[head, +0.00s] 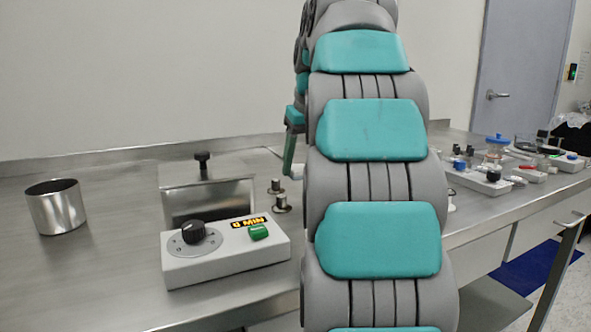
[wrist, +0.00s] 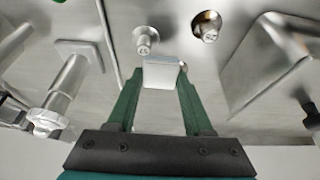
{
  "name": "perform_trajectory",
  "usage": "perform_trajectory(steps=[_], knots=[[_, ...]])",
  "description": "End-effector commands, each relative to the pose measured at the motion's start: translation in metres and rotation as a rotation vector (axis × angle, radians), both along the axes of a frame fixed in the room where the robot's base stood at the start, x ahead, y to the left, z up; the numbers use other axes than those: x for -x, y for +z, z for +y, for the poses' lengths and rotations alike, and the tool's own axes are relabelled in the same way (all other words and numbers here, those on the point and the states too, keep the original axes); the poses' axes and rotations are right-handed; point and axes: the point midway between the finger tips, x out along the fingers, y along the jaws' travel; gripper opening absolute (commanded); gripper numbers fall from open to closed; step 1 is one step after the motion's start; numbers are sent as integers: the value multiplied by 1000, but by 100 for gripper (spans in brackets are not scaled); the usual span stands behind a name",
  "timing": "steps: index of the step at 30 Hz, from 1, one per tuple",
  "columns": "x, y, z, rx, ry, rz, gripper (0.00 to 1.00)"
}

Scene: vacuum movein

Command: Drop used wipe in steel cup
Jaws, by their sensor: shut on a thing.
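The steel cup (head: 56,207) stands upright and open-topped at the left of the steel bench in the head view. It does not show in the wrist view. My gripper (wrist: 160,72) is shut on a small pale, folded-looking wipe (wrist: 161,74), held between the tips of its two green fingers. In the head view, a green finger of my gripper (head: 289,155) shows beside my arm, above the bench, well to the right of the cup.
A steel box (head: 207,197) with a black knob and a white control unit (head: 225,252) reading "0 MIN" stand between cup and gripper. Two small metal fittings (head: 281,203) sit close by. Several small parts crowd the bench's right end. Bench around the cup is clear.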

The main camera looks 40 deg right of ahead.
Motion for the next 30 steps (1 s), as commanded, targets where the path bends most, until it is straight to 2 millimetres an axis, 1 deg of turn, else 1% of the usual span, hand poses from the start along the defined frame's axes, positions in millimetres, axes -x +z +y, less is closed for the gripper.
perform_trajectory(steps=[1,6,9,12,16,23,30], knots=[[-9,-1,-6,1,0,1,0],[-32,-4,-19,-1,0,3,0],[-43,-4,-25,-1,-1,2,0],[-50,-5,-29,-2,-1,2,0],[-54,-6,-31,-1,0,1,0],[-54,-13,-31,1,-1,-1,0],[-54,-34,-31,0,-1,2,0]])
